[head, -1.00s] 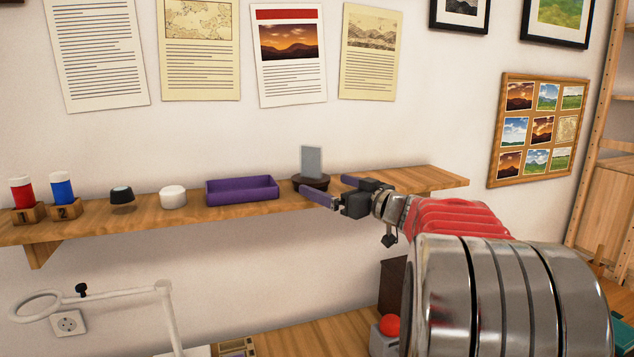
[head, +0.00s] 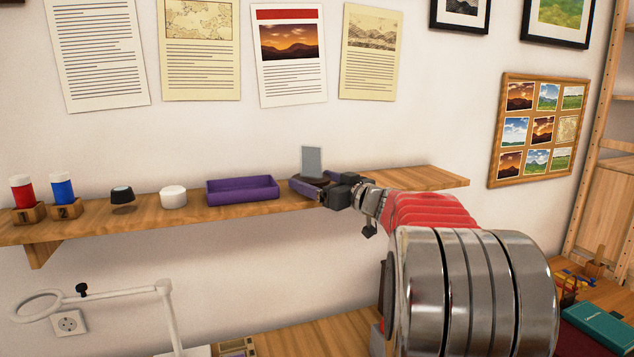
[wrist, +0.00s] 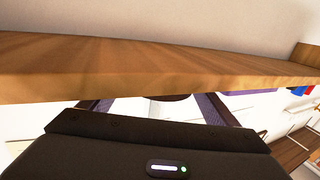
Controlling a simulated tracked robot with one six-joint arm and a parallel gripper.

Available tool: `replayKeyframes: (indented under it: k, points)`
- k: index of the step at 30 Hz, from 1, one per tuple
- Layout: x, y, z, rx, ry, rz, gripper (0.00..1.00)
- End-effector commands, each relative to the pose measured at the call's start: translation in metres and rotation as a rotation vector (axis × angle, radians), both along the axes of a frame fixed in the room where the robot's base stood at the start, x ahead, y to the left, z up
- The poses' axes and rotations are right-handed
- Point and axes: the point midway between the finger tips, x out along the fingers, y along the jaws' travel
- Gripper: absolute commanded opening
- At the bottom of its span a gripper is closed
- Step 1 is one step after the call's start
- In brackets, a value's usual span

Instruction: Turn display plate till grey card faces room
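The grey card (head: 312,160) stands upright on the dark round display plate (head: 318,181) on the wall shelf. Its grey face shows toward the head camera, slightly angled. My gripper (head: 307,182) is at the plate with its purple fingers apart, one on the near side and the other toward the far side. The fingers partly hide the plate. In the wrist view, the two fingers (wrist: 152,104) are spread wide, and a dark edge, likely the plate, shows between them. I cannot tell whether either finger touches the plate.
The wooden shelf (head: 420,180) is clear to the right. A lamp (head: 110,295) stands below.

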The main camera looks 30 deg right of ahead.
Motion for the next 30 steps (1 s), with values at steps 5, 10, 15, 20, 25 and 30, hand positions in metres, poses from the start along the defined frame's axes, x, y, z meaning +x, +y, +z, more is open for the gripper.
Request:
replayKeyframes:
  k: [5, 10, 15, 20, 25, 30]
  points:
    - [-0.0003, -0.0002, 0.0000, 0.000, 0.000, 0.000, 0.70]
    - [-0.0004, -0.0003, 0.0000, 0.000, 0.000, 0.000, 0.58]
    - [-0.0001, 0.0003, 0.0003, 0.000, -0.001, -0.011, 0.58]
    - [0.0004, 0.0020, 0.0025, 0.000, -0.006, -0.062, 0.58]
    - [0.0005, 0.0040, 0.0032, -0.001, -0.008, -0.145, 0.58]
    - [0.0007, 0.0046, 0.0047, -0.001, -0.011, -0.219, 0.59]
